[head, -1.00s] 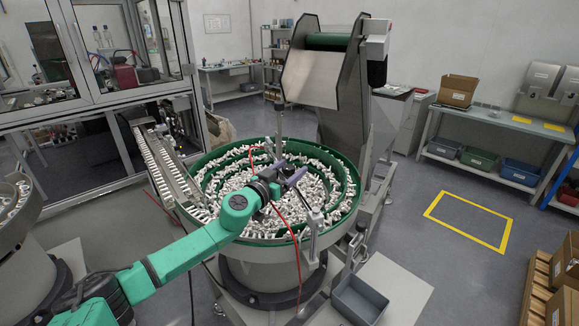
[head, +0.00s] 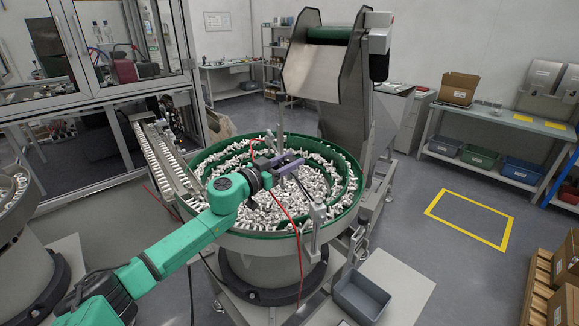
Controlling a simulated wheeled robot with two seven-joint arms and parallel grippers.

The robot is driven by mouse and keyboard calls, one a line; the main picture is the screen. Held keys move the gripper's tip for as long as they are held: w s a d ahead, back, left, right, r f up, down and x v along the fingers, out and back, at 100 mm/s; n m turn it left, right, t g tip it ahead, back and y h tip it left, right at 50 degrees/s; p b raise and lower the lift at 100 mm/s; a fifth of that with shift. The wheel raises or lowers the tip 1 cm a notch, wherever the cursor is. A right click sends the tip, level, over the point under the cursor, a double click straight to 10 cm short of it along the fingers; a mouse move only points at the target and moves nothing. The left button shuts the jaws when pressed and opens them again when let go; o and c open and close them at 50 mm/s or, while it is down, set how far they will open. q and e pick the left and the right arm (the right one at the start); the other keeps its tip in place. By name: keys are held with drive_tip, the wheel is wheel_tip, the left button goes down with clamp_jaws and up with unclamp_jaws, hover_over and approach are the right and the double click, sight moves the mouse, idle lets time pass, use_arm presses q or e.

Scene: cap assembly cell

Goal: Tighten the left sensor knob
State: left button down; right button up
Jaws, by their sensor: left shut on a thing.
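The green feeder bowl (head: 345,207) is filled with small white parts. My left gripper (head: 291,164), purple and dark at the end of my green arm, is over the middle of the bowl. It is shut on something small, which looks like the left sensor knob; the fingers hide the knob. A thin dark sensor rod runs from near the fingers down to a metal post (head: 316,212) at the bowl's front right rim. My right gripper is not in view.
A tall hopper (head: 318,75) stands behind the bowl. A linear track (head: 165,160) leads off to the left. A red cable hangs beside the gripper and across the bowl's front. A grey bin (head: 361,297) sits at front right. Open floor lies right.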

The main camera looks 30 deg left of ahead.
use_arm(q)
drive_tip(key=shift+a+m+h, duration=0.1)
drive_tip(key=shift+m+h, duration=0.3)
drive_tip(key=shift+h, duration=0.2)
drive_tip(key=m+h, duration=0.1)
drive_tip(key=g+h, duration=0.1)
drive_tip(key=shift+w+r+m+g+h+p, duration=0.1)
drive_tip(key=shift+r+m+g+h+p, duration=0.2)
drive_tip(key=shift+m+p, duration=0.1)
drive_tip(key=shift+f+m+g+h, duration=0.1)
drive_tip(key=shift+m+g+h, duration=0.65)
drive_tip(key=shift+h, duration=0.25)
drive_tip(key=shift+f+m+g+h+b, duration=0.2)
drive_tip(key=shift+m+g+h+b, duration=0.7)
drive_tip(key=shift+m+g+h, duration=0.25)
drive_tip(key=shift+m+g+h+b, duration=0.5)
drive_tip(key=shift+g+h+b, duration=0.15)
drive_tip(key=shift+b, duration=0.15)
drive_tip(key=shift+r, duration=0.1)
drive_tip(key=shift+c, duration=1.9)
unclamp_jaws()
